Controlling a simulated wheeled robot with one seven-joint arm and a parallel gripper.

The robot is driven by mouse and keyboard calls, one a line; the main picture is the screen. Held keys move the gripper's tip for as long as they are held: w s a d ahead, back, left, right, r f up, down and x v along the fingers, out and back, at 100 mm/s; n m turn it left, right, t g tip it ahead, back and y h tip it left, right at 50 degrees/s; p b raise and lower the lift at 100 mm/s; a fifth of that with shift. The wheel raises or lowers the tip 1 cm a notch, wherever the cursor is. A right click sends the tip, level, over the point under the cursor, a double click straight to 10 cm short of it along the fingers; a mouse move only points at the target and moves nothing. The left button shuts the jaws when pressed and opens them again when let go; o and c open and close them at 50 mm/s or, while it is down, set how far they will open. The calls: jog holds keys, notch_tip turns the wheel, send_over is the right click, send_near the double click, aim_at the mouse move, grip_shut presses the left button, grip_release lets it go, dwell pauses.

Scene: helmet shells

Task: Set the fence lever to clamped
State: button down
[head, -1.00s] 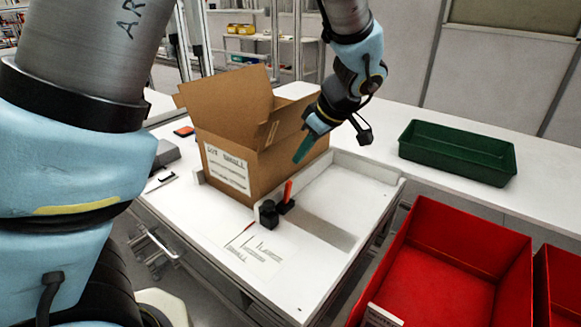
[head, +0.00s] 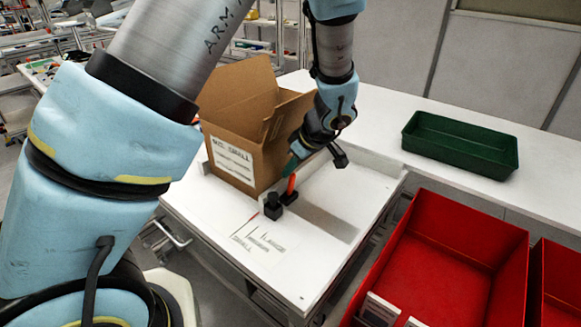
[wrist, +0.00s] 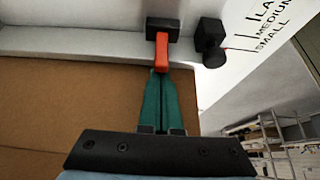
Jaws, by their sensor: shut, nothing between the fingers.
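The fence lever has an orange-red handle (head: 291,184) on a black base (head: 289,198), beside a black block (head: 273,207) on the white table. The handle stands up and leans slightly in the head view. In the wrist view the handle (wrist: 162,52) points from its base (wrist: 162,27) toward my fingers. My gripper (wrist: 160,76) has green fingers pressed together and empty, with their tips at the handle's free end. I cannot tell whether they touch it. In the head view my gripper (head: 291,166) is just above the handle, its fingers partly hidden.
An open cardboard box (head: 238,150) stands close to the left of my gripper. A pale fence (wrist: 80,40) runs along the box. Size marks (head: 262,240) are on the table's front. A green tray (head: 460,146) and red bins (head: 440,260) are at the right.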

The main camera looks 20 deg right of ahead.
aim_at(294, 181)
jog(key=shift+s+d+f+t+b, duration=0.1)
jog(key=shift+s+f+t+b, duration=0.15)
jog(key=shift+b, duration=0.65)
jog(key=s+d+f+t+y+b, duration=0.1)
jog(key=t+b, duration=0.1)
jog(key=b, duration=0.4)
jog(key=shift+s+b, duration=0.1)
jog(key=shift+b, duration=0.3)
jog(key=t+b, duration=0.1)
jog(key=b, duration=0.1)
jog(key=s+y+b, duration=0.1)
jog(key=b, duration=0.1)
jog(key=shift+d+f+t+b, duration=0.15)
jog(key=shift+d+t+b, duration=0.05)
jog(key=shift+t+b, duration=0.2)
jog(key=s+t+y+b, duration=0.1)
jog(key=b, duration=0.1)
jog(key=d+t+b, duration=0.1)
jog(key=b, duration=0.2)
jog(key=shift+s+f+t+y, duration=0.25)
jog(key=shift+s+f+y, duration=0.1)
jog(key=shift+f+y, duration=0.05)
jog(key=b, duration=0.1)
jog(key=s+f+b, duration=0.1)
jog(key=shift+s+d+f+b, duration=0.2)
jog(key=shift+d+f+b, duration=0.1)
jog(key=shift+b, duration=0.1)
jog(key=shift+s+d+r, duration=0.1)
jog(key=shift+s, duration=0.05)
